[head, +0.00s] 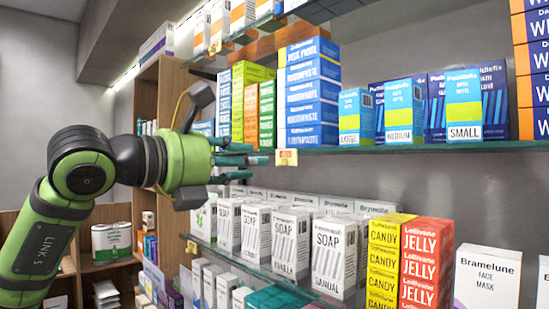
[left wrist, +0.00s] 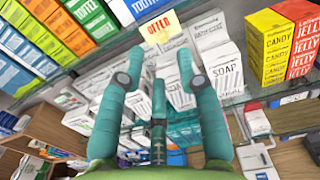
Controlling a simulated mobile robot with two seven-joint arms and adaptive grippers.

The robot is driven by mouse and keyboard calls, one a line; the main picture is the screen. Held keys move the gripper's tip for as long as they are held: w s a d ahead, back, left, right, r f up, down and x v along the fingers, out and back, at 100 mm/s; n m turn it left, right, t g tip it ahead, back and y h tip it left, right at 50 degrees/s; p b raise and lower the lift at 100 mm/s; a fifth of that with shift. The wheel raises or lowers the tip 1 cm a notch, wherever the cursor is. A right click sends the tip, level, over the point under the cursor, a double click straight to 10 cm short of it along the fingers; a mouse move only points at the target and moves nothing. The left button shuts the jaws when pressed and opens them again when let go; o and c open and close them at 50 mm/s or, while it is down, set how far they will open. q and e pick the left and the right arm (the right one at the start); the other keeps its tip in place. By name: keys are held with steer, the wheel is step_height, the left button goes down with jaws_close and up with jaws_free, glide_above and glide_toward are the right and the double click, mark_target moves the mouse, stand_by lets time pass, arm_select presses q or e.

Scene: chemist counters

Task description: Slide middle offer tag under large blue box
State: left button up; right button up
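A small yellow offer tag (head: 286,157) is on the edge of the upper shelf, below a stack of blue toothpaste boxes. It also shows in the left wrist view (left wrist: 160,27), beyond my fingertips. The box labelled LARGE (head: 356,105), light blue with a lime band, stands on that shelf right of the tag, with boxes labelled MEDIUM (head: 404,105) and SMALL (head: 463,100) further right. My left gripper (head: 250,158) is just left of the tag in the head view. In the left wrist view its fingers (left wrist: 160,60) are spread, with nothing held. My right gripper is not in view.
Another tag (head: 191,247) is on the lower shelf's edge. White soap boxes (head: 334,255), yellow candy boxes (head: 384,265) and red jelly boxes (head: 425,265) fill the lower shelf. Toothpaste boxes (head: 312,95) stand above the first tag.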

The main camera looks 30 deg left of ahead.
mark_target(279, 161)
arm_select(q)
steer(key=p+x, duration=0.2)
steer(key=x, duration=0.3)
steer(key=shift+w+d+r+p, duration=0.1)
steer(key=shift+d+p, duration=0.1)
steer(key=shift+p, duration=0.1)
steer(key=shift+w+d, duration=0.1)
steer(key=shift+w, duration=0.25)
jaws_close()
